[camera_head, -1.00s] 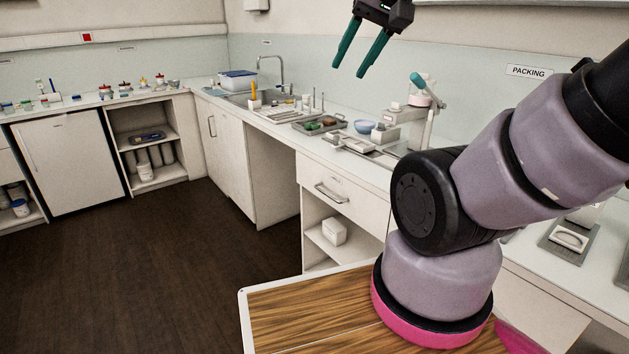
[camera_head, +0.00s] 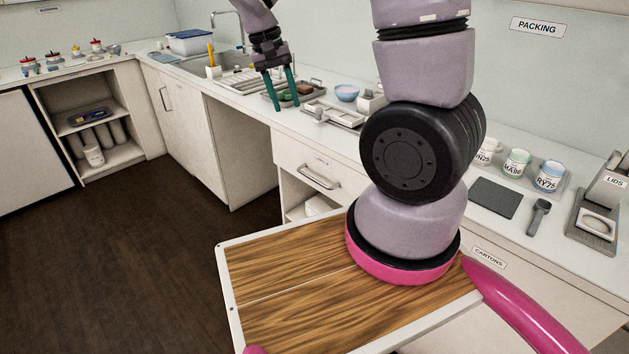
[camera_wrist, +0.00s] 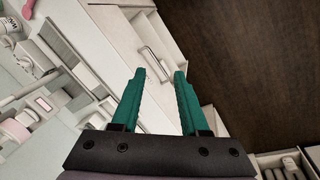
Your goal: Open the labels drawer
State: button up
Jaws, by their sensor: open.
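A white drawer front (camera_head: 293,166) with a silver bar handle (camera_head: 319,178) sits under the counter, left of my arm's base. My gripper (camera_head: 283,107) has two green fingers, open and empty, pointing down. In the head view it appears above and left of the handle, over the counter's tray area.
A tray with dark items (camera_head: 304,91) and a blue bowl (camera_head: 347,92) stand on the counter (camera_head: 290,122). A drawer marked CARTONS (camera_head: 489,258) lies right of my base. An open shelf is below the handled drawer. The dark floor (camera_head: 130,250) to the left is clear.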

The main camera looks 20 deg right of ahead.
notch_tip(320, 180, down, 17)
jog(key=w+n+h, duration=0.2)
jog(key=w+h, duration=0.1)
jog(key=h, duration=0.3)
jog(key=n+t+h, duration=0.6)
send_near(314, 180)
jog(key=x, duration=1)
jog(key=shift+w+d+f, duration=0.15)
jog(key=shift+w+d, duration=0.05)
grip_shut()
